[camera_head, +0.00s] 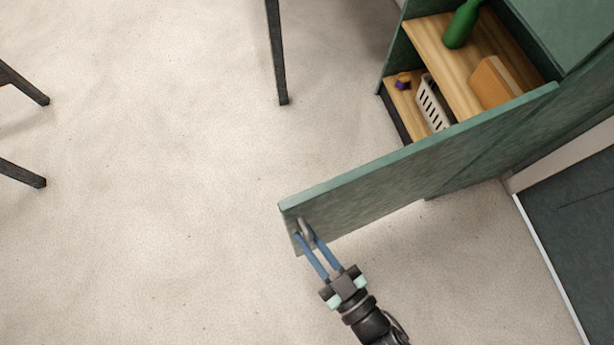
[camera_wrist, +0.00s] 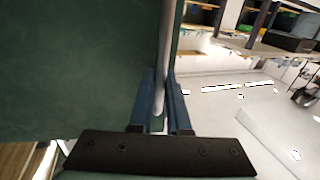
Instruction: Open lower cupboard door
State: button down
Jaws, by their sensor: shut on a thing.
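The green lower cupboard door (camera_head: 400,172) stands swung wide open, away from the cupboard (camera_head: 395,50). My gripper (camera_head: 305,238) is at the door's free end, with its two blue fingers shut on the pale door handle (camera_head: 306,228). In the wrist view the handle (camera_wrist: 164,60) runs down between the fingers (camera_wrist: 163,100), and the green door (camera_wrist: 75,65) fills the left side. The part of the handle between the fingertips is partly hidden.
Inside the cupboard are a green bottle (camera_head: 461,24), a wooden board (camera_head: 494,82), a white slotted basket (camera_head: 432,103) and a small purple and orange item (camera_head: 403,81). Dark furniture legs (camera_head: 277,60) stand at the top and left. The pale floor (camera_head: 160,200) left of the door is clear.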

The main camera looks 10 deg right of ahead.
jog(key=c, duration=0.9)
grip_release()
jog(key=v, duration=1.3)
